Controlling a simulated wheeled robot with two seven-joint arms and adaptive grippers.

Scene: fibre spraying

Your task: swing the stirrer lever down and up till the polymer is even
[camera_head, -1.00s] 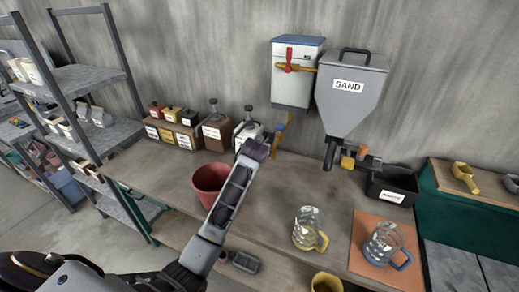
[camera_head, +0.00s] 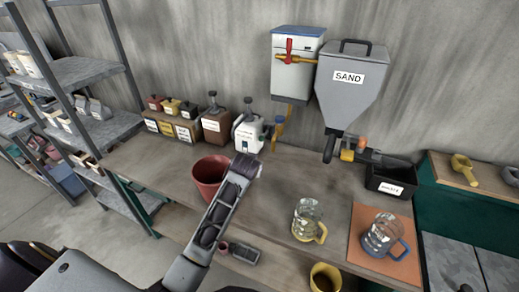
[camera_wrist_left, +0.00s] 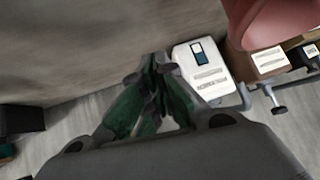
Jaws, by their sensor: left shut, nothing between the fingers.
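A white labelled canister (camera_head: 248,137) stands at the back of the bench, with a grey pump-like top. It also shows in the left wrist view (camera_wrist_left: 203,68), with a dark window and printed labels. My right gripper is not in view.
A red bucket (camera_head: 209,176) stands close left of my left gripper. A brown labelled box (camera_head: 215,126) is left of the canister. The SAND hopper (camera_head: 350,90) and a white-and-blue wall box (camera_head: 296,65) hang behind. Glass jugs (camera_head: 308,219) (camera_head: 381,234) stand at right.

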